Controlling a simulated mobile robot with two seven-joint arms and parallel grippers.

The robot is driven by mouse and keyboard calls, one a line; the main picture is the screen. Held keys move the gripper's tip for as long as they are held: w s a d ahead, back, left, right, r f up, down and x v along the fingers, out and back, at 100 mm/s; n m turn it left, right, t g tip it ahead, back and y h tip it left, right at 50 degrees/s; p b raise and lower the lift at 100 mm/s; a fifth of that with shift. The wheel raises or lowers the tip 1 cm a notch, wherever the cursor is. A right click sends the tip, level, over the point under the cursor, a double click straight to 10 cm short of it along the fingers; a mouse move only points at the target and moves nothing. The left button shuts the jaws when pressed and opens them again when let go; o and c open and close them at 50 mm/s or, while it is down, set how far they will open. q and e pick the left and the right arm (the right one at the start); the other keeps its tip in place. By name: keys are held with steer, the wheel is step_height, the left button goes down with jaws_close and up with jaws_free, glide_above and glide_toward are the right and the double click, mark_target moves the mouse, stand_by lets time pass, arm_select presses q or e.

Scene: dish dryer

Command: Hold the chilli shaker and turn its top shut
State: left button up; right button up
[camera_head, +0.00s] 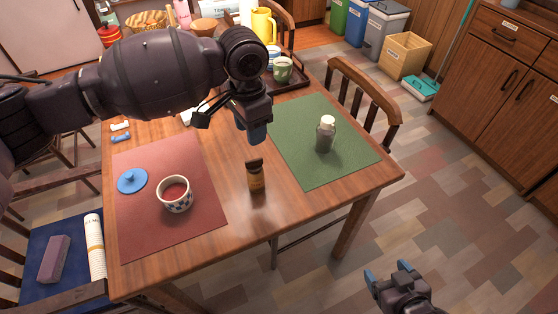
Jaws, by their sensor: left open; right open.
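A small brown jar with a dark brown top (256,178) stands upright on bare wood between the two placemats. It looks like the chilli shaker, but I cannot read its label. A grey shaker with a cream top (325,137) stands on the green placemat. My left gripper (257,133) points down above the brown jar, apart from it and empty, with its blue fingertips seen nearly edge-on. My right gripper (388,273) is open and empty, low at the bottom right, beyond the table's front edge and clear of both shakers.
The red placemat (140,235) holds a patterned cup (175,196) and a blue lid (132,181). The green placemat (350,170) lies to the right. A dark tray (295,86) with mugs stands behind. Chairs flank the table (240,225). Bare wood surrounds the brown jar.

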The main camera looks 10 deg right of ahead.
steer(key=w+a+r+n+t+y, duration=0.3)
steer(key=w+a+r+n+y, duration=0.3)
steer(key=w+r+n, duration=0.45)
steer(key=w+a+r+n+t+y, duration=0.3)
steer(key=w+a+r+n, duration=0.4)
steer(key=w+n, duration=0.5)
steer(key=w+a+n+g+y, duration=0.1)
steer(key=a+n+g+y, duration=0.35)
steer(key=n, duration=0.75)
steer(key=n+g+h, duration=0.2)
steer(key=n+g, duration=0.3)
steer(key=n, duration=0.5)
glide_toward(263, 181)
steer(key=shift+w+a+r, duration=0.45)
steer(key=shift+w+a, duration=0.25)
steer(key=shift+s+f+n+g+h, duration=0.25)
steer(key=shift+f+n+h, duration=0.15)
steer(key=shift+n, duration=0.25)
steer(key=x, duration=1)
steer(key=shift+w+a, duration=0.25)
steer(key=shift+a, duration=0.1)
